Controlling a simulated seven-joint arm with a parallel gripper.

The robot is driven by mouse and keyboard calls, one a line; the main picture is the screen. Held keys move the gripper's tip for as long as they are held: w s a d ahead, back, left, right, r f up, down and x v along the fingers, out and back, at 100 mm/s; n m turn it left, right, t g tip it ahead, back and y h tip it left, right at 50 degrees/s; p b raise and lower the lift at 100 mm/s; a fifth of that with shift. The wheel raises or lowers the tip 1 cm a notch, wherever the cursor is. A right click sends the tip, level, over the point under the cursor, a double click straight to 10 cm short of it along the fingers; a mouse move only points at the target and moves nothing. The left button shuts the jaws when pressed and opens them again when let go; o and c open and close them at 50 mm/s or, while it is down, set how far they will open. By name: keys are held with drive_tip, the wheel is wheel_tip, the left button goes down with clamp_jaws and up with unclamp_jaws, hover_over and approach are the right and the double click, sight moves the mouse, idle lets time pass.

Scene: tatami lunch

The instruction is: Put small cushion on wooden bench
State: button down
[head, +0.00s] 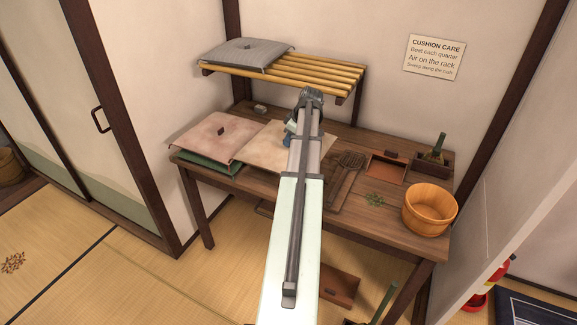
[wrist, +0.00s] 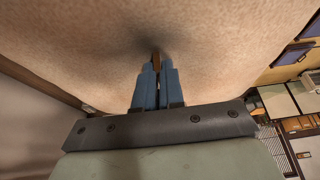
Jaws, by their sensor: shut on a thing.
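A flat beige cushion (head: 262,148) is at the middle left of the wooden bench (head: 331,222), partly hidden behind my arm in the head view. My gripper (head: 290,132) is at its right part. In the wrist view, the blue fingers of my gripper (wrist: 156,72) are shut on a small brown tab (wrist: 156,60) on a pale cushion face (wrist: 80,45) that fills much of the picture. I take this to be the small cushion. I cannot tell whether it rests on the bench or hangs just above it.
A pink cushion (head: 200,142) lies on a green one (head: 212,168) at the bench's left end. A grey cushion (head: 240,52) lies on the slatted rack (head: 320,75) above. A beater (head: 347,170), a red-brown tray (head: 385,168) and a wooden tub (head: 430,212) occupy the right side.

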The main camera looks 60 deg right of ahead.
drive_tip(key=shift+f, duration=4.65)
drive_tip(key=c, duration=1.2)
unclamp_jaws()
drive_tip(key=shift+f, duration=0.15)
drive_tip(key=shift+c, duration=0.2)
drive_tip(key=v, duration=1.2)
drive_tip(key=shift+w, duration=0.1)
